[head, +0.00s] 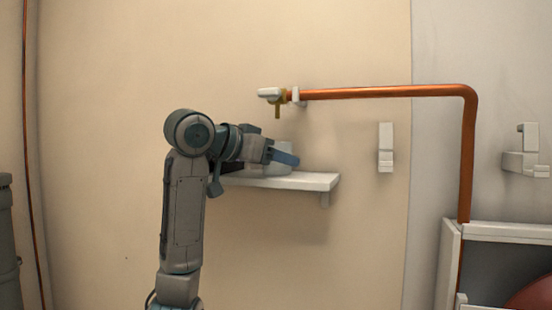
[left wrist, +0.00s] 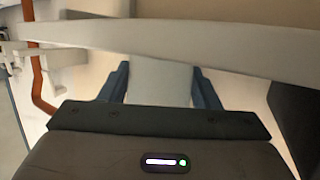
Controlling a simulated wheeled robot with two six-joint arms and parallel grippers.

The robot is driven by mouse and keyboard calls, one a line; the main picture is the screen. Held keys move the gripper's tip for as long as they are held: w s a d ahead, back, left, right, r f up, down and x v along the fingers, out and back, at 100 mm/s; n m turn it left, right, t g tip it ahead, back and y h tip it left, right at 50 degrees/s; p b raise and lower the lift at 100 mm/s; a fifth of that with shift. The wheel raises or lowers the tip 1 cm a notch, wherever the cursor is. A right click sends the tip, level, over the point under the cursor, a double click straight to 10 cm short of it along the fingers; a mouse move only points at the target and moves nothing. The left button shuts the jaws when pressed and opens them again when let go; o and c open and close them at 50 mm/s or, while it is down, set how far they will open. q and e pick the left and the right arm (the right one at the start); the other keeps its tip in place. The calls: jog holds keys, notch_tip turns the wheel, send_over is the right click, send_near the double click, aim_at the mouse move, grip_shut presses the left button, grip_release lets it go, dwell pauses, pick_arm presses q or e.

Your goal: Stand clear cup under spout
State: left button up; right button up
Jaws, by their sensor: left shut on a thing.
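The clear cup (head: 283,170) looks pale and translucent in the head view, right at the shelf, partly hidden by my left gripper (head: 284,156). My left gripper is shut on it. In the left wrist view the cup (left wrist: 160,82) is a pale shape between the two blue-grey fingers. The spout (head: 278,111) is a small brass outlet with a white handle, on the wall above the cup and roughly in line with it. I cannot tell whether the cup's base touches the shelf. My right gripper is not in view.
The white wall shelf (head: 315,181) lies beneath the cup. Empty white wall brackets (head: 386,148) are to the right. The wall below the shelf is clear.

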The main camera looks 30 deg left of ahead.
pick_arm(q)
jog(key=o, duration=1.2)
jog(key=shift+c, duration=0.2)
jog(key=shift+s, duration=0.1)
jog(key=shift+s+a+r+b, duration=0.1)
jog(key=shift+s+b, duration=0.2)
jog(key=b+v, duration=0.3)
jog(key=v, duration=0.7)
